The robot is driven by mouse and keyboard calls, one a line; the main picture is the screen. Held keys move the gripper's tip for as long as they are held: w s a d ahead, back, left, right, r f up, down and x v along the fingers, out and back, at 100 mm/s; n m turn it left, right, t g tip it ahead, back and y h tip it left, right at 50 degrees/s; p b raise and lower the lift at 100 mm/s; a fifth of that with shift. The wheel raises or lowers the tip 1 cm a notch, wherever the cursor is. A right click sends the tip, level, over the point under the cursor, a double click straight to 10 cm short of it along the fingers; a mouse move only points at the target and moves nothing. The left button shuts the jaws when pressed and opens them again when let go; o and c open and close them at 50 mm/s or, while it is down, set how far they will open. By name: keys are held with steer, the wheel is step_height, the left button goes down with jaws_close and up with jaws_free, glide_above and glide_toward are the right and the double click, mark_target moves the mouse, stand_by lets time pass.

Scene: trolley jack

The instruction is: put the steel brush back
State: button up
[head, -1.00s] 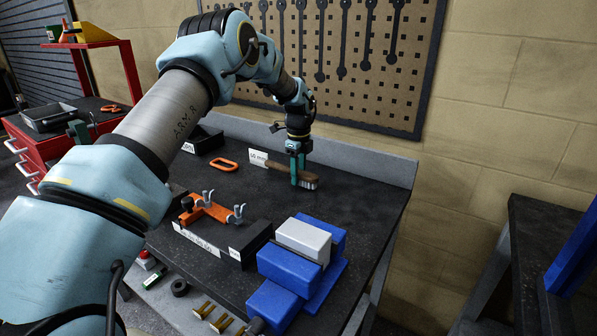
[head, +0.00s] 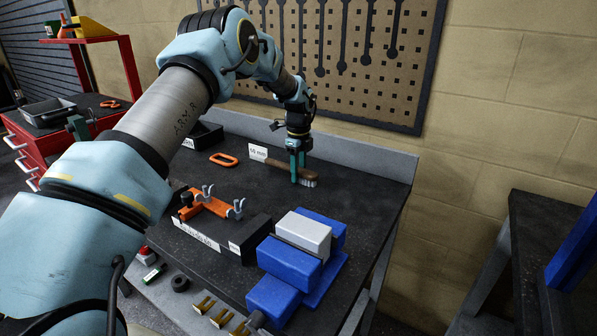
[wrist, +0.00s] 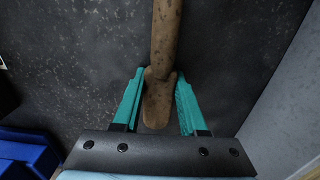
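The steel brush (head: 310,174) has a brown wooden handle and pale bristles, and is at the back of the dark bench near a white label reading about 50 mm. My gripper (head: 298,180) points down over it, with one green finger on each side of the wood. In the wrist view the brown wood (wrist: 160,95) lies between the two fingertips (wrist: 160,80), which appear to touch it on both sides. The bristles are hidden in the wrist view. I cannot tell whether the brush rests on the bench or is slightly above it.
An orange bracket (head: 208,202) on a black block, and blue and grey blocks (head: 303,232), stand in front. A pegboard (head: 345,60) with tool outlines hangs behind the bench.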

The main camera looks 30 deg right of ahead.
steer(key=o, duration=0.5)
step_height(320, 180, up, 10)
steer(key=b, duration=0.3)
steer(key=shift+r, duration=0.2)
steer(key=s+a+r+n, duration=0.1)
steer(key=a+r+n, duration=0.1)
steer(key=a+n, duration=1.75)
steer(key=s+a+f+n, duration=0.1)
steer(key=s+a+n, duration=0.2)
steer(key=s+a, duration=0.2)
steer(key=s+a+f+n+t, duration=0.1)
steer(key=s+a+n, duration=0.2)
steer(key=a, duration=0.9)
steer(key=s+a+f+n, duration=0.1)
steer(key=s+a+n, duration=0.2)
steer(key=s+a, duration=0.6)
steer(key=shift+s+f+n+t, duration=0.15)
steer(key=shift+f+n+t, duration=0.1)
steer(key=shift+n+t, duration=0.1)
